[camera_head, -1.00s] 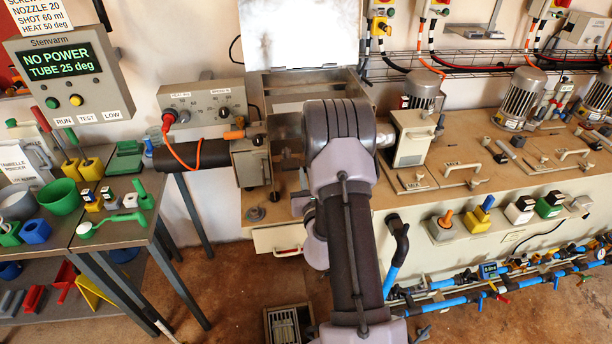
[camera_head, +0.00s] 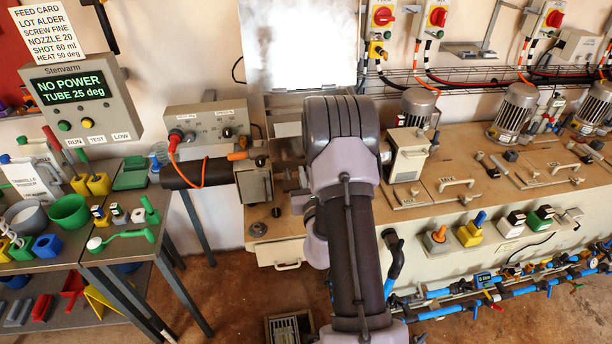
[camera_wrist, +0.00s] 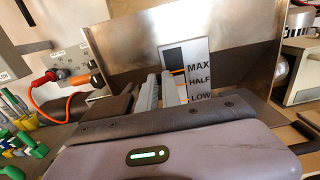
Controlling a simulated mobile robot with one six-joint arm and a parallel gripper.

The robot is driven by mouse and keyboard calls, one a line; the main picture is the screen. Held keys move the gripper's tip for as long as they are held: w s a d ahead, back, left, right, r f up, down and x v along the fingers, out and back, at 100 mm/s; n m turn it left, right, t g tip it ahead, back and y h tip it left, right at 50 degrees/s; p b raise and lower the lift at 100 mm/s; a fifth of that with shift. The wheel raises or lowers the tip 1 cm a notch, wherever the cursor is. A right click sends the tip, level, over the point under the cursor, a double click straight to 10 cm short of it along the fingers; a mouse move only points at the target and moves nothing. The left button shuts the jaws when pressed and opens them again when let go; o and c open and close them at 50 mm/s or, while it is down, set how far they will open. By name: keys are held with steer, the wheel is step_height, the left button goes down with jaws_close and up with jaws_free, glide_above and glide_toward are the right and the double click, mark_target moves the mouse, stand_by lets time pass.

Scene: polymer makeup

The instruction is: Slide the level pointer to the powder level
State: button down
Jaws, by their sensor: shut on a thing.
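The level scale (camera_wrist: 198,78), a pale plate marked MAX, HALF and LOW, stands against the steel hopper wall (camera_wrist: 125,50) in the wrist view. A dark grey strip (camera_wrist: 174,59) shows at the plate's upper left, beside MAX. My gripper (camera_wrist: 163,84) reaches to the plate's lower left, with its two pale fingers close together near HALF and LOW. It is shut on the level pointer, which is mostly hidden between the fingers. I cannot clearly make out the powder level. In the head view my arm hides the gripper and the scale.
The control box with knobs (camera_head: 208,122) and its orange cable stand left of the hopper. A display (camera_head: 72,90) reads NO POWER, TUBE 25 deg. A small box unit (camera_head: 408,155) stands right of my arm. The side table (camera_head: 75,255) holds scoops and cups.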

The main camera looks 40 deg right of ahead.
steer(key=shift+f, duration=0.1)
steer(key=c, duration=1.5)
jaws_free()
steer(key=shift+d, duration=0.1)
steer(key=shift+f, duration=0.1)
